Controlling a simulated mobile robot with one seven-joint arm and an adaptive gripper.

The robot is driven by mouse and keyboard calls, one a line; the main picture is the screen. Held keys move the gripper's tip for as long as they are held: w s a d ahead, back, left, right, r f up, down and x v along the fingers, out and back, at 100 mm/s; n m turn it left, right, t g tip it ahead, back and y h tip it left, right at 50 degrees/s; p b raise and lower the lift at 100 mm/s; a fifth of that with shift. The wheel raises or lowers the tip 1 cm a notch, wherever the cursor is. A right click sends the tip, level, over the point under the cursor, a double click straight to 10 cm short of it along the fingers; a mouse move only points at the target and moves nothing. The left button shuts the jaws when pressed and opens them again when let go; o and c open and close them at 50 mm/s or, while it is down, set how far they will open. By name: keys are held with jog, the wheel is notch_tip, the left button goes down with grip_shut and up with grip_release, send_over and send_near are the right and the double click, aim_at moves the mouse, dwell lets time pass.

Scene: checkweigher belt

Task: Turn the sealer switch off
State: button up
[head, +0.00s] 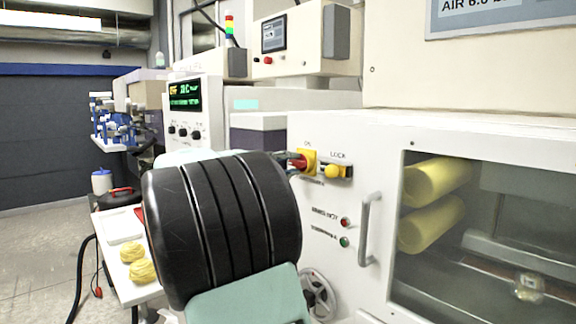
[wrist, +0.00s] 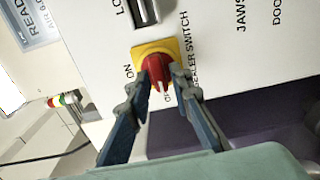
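The sealer switch (wrist: 157,70) is a red rotary knob on a yellow plate. In the wrist view an ON label is at its left, and the lettering below and right of it is partly covered. In the head view the switch's yellow plate (head: 311,158) shows on the white cabinet front, with the knob partly behind my fingers. My gripper (wrist: 159,76) has one fingertip on each side of the knob, seemingly against it. My gripper's fingers (head: 292,162) reach the knob from the left in the head view. The knob's exact angle is hard to read.
A yellow LOCK fitting (head: 336,171) sits right beside the switch. Below are a red and a green button (head: 345,241), and a door handle (head: 368,228) stands out from the cabinet. My dark arm link hides much of the cabinet's left part. Yellow rolls lie behind the window.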

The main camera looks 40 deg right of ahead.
jog(key=shift+o, duration=0.6)
jog(key=s+a, duration=0.1)
jog(key=a, duration=1.1)
